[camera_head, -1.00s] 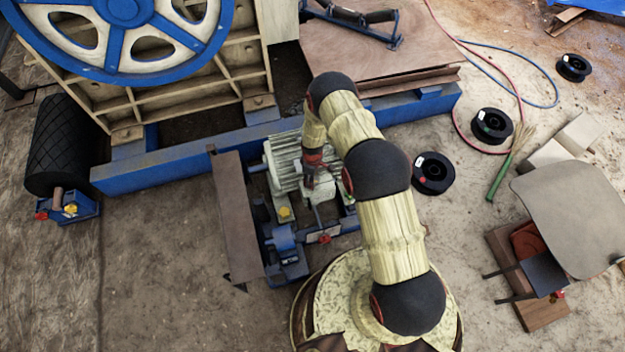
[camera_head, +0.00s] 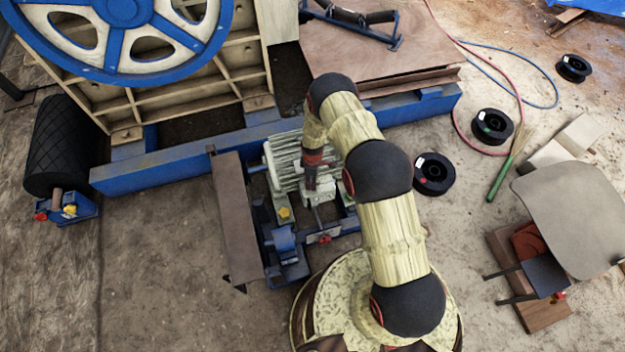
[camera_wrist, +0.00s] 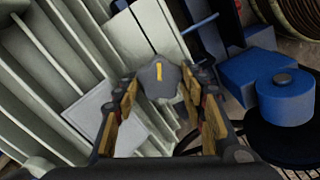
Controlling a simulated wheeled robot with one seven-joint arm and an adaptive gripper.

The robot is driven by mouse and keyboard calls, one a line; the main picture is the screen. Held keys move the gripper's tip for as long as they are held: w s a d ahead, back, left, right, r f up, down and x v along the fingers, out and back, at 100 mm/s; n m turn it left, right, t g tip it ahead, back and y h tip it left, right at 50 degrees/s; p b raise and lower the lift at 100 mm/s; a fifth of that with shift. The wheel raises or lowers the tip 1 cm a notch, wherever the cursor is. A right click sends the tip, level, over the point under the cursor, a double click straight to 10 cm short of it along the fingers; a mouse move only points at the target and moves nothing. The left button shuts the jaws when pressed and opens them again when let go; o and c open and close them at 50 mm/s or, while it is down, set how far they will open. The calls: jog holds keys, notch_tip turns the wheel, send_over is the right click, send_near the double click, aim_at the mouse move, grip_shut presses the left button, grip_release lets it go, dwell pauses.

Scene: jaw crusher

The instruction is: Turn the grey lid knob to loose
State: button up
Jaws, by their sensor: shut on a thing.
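The grey lid knob (camera_wrist: 158,82) is a dark lobed knob with a yellow mark, in the middle of the wrist view. The mark points nearly straight up in that view. My gripper (camera_wrist: 158,92) has one finger on each side of the knob and is shut on it. In the head view my gripper (camera_head: 311,182) points down at the box of the finned grey motor (camera_head: 286,163). The knob is too small and covered to make out there.
The blue frame beam (camera_head: 200,153) runs behind the motor. A brown plate (camera_head: 237,215) stands left of it. In the wrist view a blue part (camera_wrist: 285,97) is at right. Black spools (camera_head: 433,173) and a grey-backed chair (camera_head: 570,215) are at right. Floor at front left is clear.

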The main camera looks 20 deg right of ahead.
jog(key=o, duration=0.9)
jog(key=shift+w, duration=0.1)
notch_tip(320, 180, up, 12)
